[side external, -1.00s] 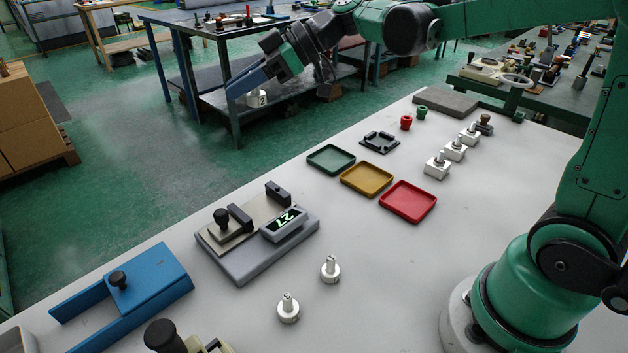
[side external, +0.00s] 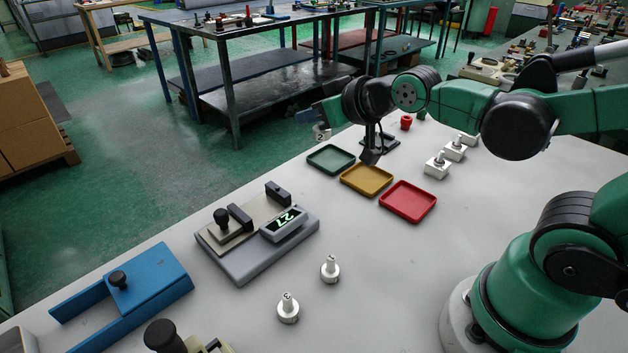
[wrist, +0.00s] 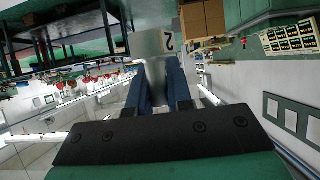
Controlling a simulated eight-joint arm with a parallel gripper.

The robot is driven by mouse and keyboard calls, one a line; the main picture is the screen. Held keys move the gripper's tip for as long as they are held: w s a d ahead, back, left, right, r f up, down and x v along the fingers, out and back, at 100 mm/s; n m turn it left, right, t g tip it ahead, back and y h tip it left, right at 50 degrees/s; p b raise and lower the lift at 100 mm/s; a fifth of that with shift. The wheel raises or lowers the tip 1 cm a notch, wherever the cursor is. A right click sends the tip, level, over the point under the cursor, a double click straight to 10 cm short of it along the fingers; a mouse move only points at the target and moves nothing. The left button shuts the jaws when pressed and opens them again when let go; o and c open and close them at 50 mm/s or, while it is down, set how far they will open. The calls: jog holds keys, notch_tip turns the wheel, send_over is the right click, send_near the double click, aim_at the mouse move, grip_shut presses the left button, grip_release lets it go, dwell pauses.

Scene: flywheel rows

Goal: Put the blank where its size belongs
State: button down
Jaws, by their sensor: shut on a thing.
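My gripper (side external: 325,118) has blue fingers and is shut on a small pale blank (side external: 321,133) marked "2". The blank hangs in the air, in the picture just above the green tray at the table's far edge. In the wrist view the blank (wrist: 150,42) sits between the blue fingertips (wrist: 160,72) with its "2" turned. The green tray (side external: 331,159), yellow tray (side external: 367,180) and red tray (side external: 408,202) lie empty in a diagonal row. A grey gauge (side external: 255,240) with a display reading "27" stands left of them.
White blocks with metal pegs (side external: 437,166) stand right of the trays. Two silver knobbed pieces (side external: 288,309) stand in front of the gauge. A blue fixture (side external: 140,290) is at front left. A black holder (side external: 380,142) lies partly behind my arm. The table's middle is clear.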

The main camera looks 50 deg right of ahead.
dwell(0.4)
notch_tip(320, 180, up, 5)
jog(key=n+g+y, duration=0.6)
jog(key=n+y, duration=0.4)
jog(key=n, duration=0.1)
send_over(260, 206)
jog(key=shift+r, duration=0.2)
notch_tip(260, 206, down, 20)
jog(key=shift+r, duration=0.15)
jog(key=c, duration=0.8)
grip_release()
